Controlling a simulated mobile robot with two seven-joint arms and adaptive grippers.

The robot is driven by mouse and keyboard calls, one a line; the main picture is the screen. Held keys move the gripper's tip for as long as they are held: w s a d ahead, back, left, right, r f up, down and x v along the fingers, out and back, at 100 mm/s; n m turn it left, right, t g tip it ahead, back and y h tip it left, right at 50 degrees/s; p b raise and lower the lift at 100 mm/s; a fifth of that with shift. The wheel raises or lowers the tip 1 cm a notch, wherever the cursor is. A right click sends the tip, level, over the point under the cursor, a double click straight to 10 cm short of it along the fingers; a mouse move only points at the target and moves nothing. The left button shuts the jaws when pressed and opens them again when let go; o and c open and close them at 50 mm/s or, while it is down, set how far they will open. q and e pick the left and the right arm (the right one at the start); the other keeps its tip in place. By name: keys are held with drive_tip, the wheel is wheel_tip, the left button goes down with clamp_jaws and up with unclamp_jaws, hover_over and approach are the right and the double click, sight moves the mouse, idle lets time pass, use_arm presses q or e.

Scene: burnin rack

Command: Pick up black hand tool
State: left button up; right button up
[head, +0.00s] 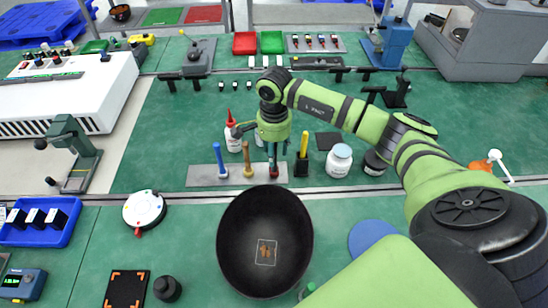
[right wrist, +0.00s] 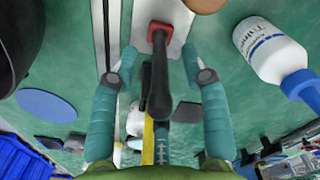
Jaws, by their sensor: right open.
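The black hand tool (right wrist: 158,75) has a dark handle and a red collar at its base on a grey metal rack (head: 204,176). In the head view, its red and black lower part (head: 273,171) shows below my right gripper (head: 272,150), which hides the upper part. The right gripper is also in the right wrist view (right wrist: 165,75), with its two teal fingers spread on either side of the handle and visible gaps between. It is open and holds nothing. My left gripper does not show in either view.
Blue-handled (head: 219,158), wooden-handled (head: 248,160) and yellow-handled (head: 303,146) tools stand beside it. A red-capped bottle (head: 233,138) and a white jar (head: 339,160) stand close by. A large black bowl (head: 236,235) sits in front.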

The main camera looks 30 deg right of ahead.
clamp_jaws()
drive_tip(key=shift+r, duration=0.15)
